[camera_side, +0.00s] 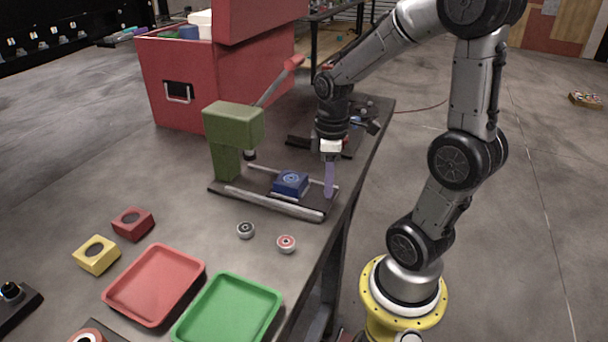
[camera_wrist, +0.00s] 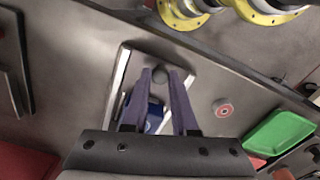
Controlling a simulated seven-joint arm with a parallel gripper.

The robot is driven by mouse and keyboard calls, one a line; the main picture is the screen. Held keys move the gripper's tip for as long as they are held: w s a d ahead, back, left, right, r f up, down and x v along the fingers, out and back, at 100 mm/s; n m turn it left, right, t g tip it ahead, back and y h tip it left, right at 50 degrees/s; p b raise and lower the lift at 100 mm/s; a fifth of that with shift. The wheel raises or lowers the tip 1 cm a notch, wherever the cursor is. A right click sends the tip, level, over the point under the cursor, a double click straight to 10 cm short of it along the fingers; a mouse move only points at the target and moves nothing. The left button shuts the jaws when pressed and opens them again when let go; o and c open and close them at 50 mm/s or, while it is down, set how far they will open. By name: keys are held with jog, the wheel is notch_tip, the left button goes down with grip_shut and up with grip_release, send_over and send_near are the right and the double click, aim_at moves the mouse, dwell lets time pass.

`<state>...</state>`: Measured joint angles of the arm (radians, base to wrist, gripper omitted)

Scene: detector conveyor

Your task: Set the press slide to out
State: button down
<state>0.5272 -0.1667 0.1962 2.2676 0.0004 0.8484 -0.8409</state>
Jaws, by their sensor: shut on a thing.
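The green press (camera_side: 232,125) stands on a dark base with two pale rails. Its slide carries a blue block with a round recess (camera_side: 291,183). The block sits between the rails, toward their right end and clear of the press head. My gripper (camera_side: 329,192) points down at the right end of the base. In the wrist view its purple fingers (camera_wrist: 160,73) are shut on a round grey knob (camera_wrist: 160,77) in front of the slide. The blue block (camera_wrist: 155,117) is partly hidden behind the fingers there. The knob is hidden by the fingers in the side view.
The press lever (camera_side: 278,82) with a red grip leans up to the right. A red toolbox (camera_side: 185,85) stands behind. Two small round parts (camera_side: 246,230) lie in front, with red (camera_side: 155,284) and green (camera_side: 230,310) trays nearer. The table's right edge runs close beside my gripper.

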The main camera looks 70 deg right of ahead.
jog(key=shift+s, duration=1.4)
jog(key=c, duration=0.7)
grip_release()
notch_tip(320, 180, up, 14)
jog(key=shift+f, duration=0.1)
